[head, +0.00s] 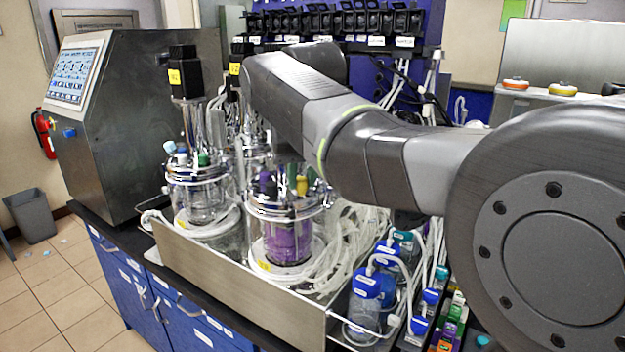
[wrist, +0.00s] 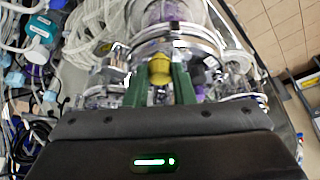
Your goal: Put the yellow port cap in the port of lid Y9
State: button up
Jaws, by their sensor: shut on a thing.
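The yellow port cap (wrist: 160,67) is between the green fingertips of my gripper (wrist: 160,82) in the wrist view, and the gripper is shut on it. Cap and fingers are over the near rim of a glass vessel's steel lid (wrist: 196,45). I cannot tell whether the cap touches the lid or sits in a port. In the head view, yellow (head: 302,184) shows above the right vessel (head: 285,235), which holds purple contents. My arm hides most of the gripper there. The lid's name is not readable.
A second, clear vessel (head: 198,205) stands to the left, with a black motor (head: 184,72) above it. Both are in a steel tray (head: 235,290). White tubing and blue-capped bottles (head: 367,290) crowd the right side. A steel screen cabinet (head: 125,120) stands at left.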

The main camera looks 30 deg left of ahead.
aim_at(298, 178)
jog(key=shift+f, duration=0.6)
jog(key=w+a+p, duration=0.1)
jog(key=w+a, duration=0.2)
jog(key=shift+w+r+p, duration=0.1)
jog(key=shift+p, duration=0.25)
jog(key=shift+f, duration=0.6)
grip_shut()
jog(key=shift+d+f, duration=0.1)
jog(key=shift+d, duration=0.1)
jog(key=shift+f, duration=0.15)
